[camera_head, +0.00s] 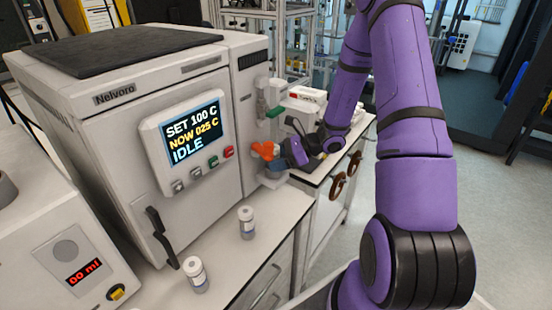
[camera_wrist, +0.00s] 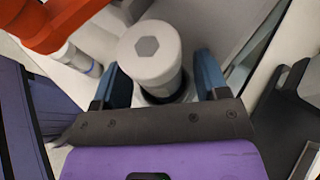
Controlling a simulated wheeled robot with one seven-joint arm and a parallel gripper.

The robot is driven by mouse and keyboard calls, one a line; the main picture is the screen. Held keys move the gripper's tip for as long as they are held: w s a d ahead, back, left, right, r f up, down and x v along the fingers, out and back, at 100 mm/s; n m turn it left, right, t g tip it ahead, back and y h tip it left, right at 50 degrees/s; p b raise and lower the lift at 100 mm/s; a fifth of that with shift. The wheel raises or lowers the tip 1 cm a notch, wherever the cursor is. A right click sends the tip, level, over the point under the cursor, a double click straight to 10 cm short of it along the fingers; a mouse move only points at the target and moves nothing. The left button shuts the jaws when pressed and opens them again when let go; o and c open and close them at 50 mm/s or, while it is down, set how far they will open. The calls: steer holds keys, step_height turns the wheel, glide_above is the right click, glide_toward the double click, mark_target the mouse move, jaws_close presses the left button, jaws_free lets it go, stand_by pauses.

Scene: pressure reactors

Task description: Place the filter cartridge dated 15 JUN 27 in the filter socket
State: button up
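Two small white-capped cartridges stand upright on the bench in the head view: one near the middle (camera_head: 246,222), one nearer the front (camera_head: 195,275). Their dates are too small to read. My gripper (camera_head: 283,160) is at the far right corner of the reactor, beside the orange handle (camera_head: 263,151). In the wrist view, a pale cylinder (camera_wrist: 152,55) with a hexagon on its top sits between the two blue fingers of my gripper (camera_wrist: 165,80). A dark part shows low on it. Finger contact is unclear, and I cannot tell whether it is a cartridge or a fixed part. The socket is not clearly visible.
The Nelvoro reactor (camera_head: 125,105), its display reading IDLE, fills the left. A dosing unit (camera_head: 60,235) with a red display stands at the front left. The orange handle (camera_wrist: 55,22) is close to my gripper. Bench space around the two standing cartridges is clear.

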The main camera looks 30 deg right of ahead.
steer(key=shift+s+d+r, duration=0.1)
steer(key=shift+d+r, duration=0.1)
steer(key=shift+r, duration=0.15)
steer(key=v, duration=1.1)
steer(key=s+a+r+n+g+h, duration=0.2)
steer(key=s+a+r+n+g, duration=0.15)
steer(key=a+r+n, duration=0.35)
steer(key=s+a+r+n+g+h, duration=0.2)
steer(key=s+a+r+n, duration=0.25)
steer(key=r, duration=0.35)
steer(key=s+a+r+n+t+h, duration=0.2)
steer(key=s+r+n+h, duration=0.2)
steer(key=s+r+n, duration=0.2)
steer(key=s+a+r+n+t+h, duration=0.2)
steer(key=s+a+r+n+h, duration=0.1)
steer(key=s+r+n, duration=0.3)
steer(key=s, duration=0.2)
steer(key=shift+s+t+h, duration=0.35)
steer(key=shift+h, duration=0.05)
